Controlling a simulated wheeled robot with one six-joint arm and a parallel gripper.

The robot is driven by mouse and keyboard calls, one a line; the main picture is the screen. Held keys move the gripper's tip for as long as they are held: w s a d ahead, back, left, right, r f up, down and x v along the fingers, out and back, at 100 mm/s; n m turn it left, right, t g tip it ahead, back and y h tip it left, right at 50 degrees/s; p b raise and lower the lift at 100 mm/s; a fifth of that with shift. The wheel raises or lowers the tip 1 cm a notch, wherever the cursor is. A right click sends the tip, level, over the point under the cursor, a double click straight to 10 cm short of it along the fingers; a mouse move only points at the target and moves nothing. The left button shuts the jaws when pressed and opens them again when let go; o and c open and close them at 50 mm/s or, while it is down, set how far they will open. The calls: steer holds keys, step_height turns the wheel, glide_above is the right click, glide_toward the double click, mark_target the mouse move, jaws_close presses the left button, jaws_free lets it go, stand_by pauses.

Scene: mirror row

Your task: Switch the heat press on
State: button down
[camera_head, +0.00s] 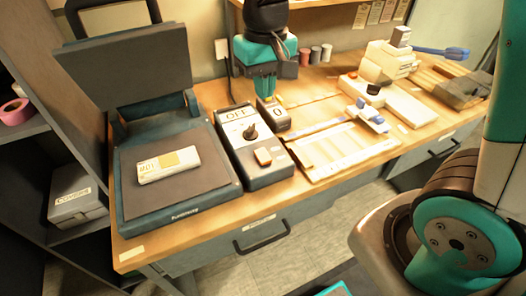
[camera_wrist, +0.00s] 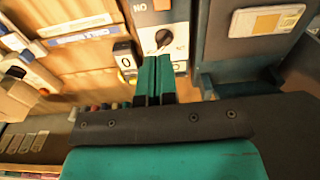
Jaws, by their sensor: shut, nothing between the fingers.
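The heat press (camera_head: 125,190) stands at the left of the bench with its dark upper plate (camera_head: 125,65) raised. I cannot tell which way the knob points. My gripper (camera_head: 265,96) is shut and empty, behind the control box; its teal fingers (camera_wrist: 154,68) hide part of the box's far end.
A small box marked 0 (camera_head: 274,114) stands close by my gripper. A packet (camera_head: 168,165) lies on the lower plate. A pale tray (camera_head: 340,150) and white devices (camera_head: 385,65) lie to the right. Several small spools (camera_head: 316,55) stand at the back.

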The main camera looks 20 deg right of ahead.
mark_target(263, 147)
steer(key=shift+w+d+f, duration=0.1)
steer(key=shift+w+f, duration=0.45)
steer(key=shift+f, duration=0.15)
step_height(263, 147, down, 14)
steer(key=shift+r, duration=0.1)
stand_by(0.4)
